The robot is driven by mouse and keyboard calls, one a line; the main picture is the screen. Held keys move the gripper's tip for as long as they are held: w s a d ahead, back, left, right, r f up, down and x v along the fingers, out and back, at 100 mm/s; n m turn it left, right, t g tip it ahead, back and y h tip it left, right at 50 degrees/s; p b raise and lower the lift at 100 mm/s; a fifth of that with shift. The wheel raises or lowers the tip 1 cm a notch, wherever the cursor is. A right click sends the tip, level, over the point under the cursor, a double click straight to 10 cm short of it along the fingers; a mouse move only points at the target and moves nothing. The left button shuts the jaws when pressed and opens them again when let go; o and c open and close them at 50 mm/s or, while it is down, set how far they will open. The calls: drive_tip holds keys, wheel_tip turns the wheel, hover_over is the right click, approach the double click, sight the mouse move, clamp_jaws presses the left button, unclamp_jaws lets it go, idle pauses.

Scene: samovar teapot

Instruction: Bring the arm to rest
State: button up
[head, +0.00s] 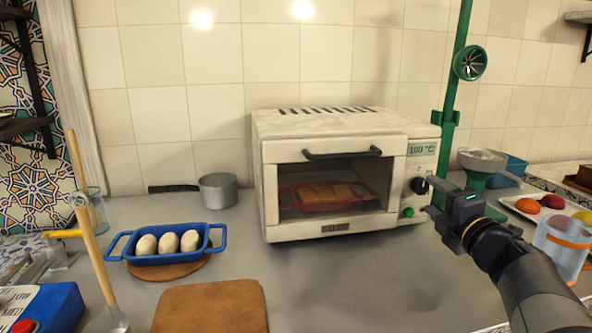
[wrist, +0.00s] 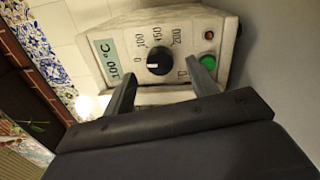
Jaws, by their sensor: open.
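My gripper (head: 432,196) is open and empty in front of the right side of the white toaster oven (head: 345,142). In the wrist view its two fingers (wrist: 164,84) stand apart on either side below the oven's black dial (wrist: 158,61). I cannot tell whether a finger touches the panel. The oven display (head: 422,149) reads 100 °C, and a green button (wrist: 208,62) is lit below the dial. The oven door (head: 328,185) is shut, with a red tray (head: 322,196) holding brown food behind the glass.
A blue dish (head: 168,258) with pale dough pieces stands on a round wooden board at left. A cutting board (head: 211,306) lies at front. A green stand (head: 455,90), a plate of colored balls (head: 530,208) and a clear jug (head: 560,248) are on the right. The middle counter is clear.

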sight(423, 188)
drive_tip(key=x, duration=0.3)
drive_tip(key=shift+w+a, duration=0.1)
drive_tip(key=shift+w, duration=0.15)
drive_tip(key=m+p, duration=0.2)
drive_tip(key=shift+s+r+m, duration=0.2)
drive_tip(key=shift+r+m, duration=0.05)
drive_tip(key=shift+m, duration=0.15)
drive_tip(key=m+h+p, duration=0.1)
drive_tip(key=m+p, duration=0.5)
drive_tip(key=m, duration=0.1)
drive_tip(key=m+p, duration=0.5)
drive_tip(key=shift+p, duration=0.3)
drive_tip(key=m+p, duration=0.4)
drive_tip(key=p, duration=0.1)
drive_tip(key=shift+f+g, duration=0.1)
drive_tip(key=shift+g, duration=0.2)
drive_tip(key=shift+s+f, duration=0.15)
drive_tip(key=shift+s, duration=0.35)
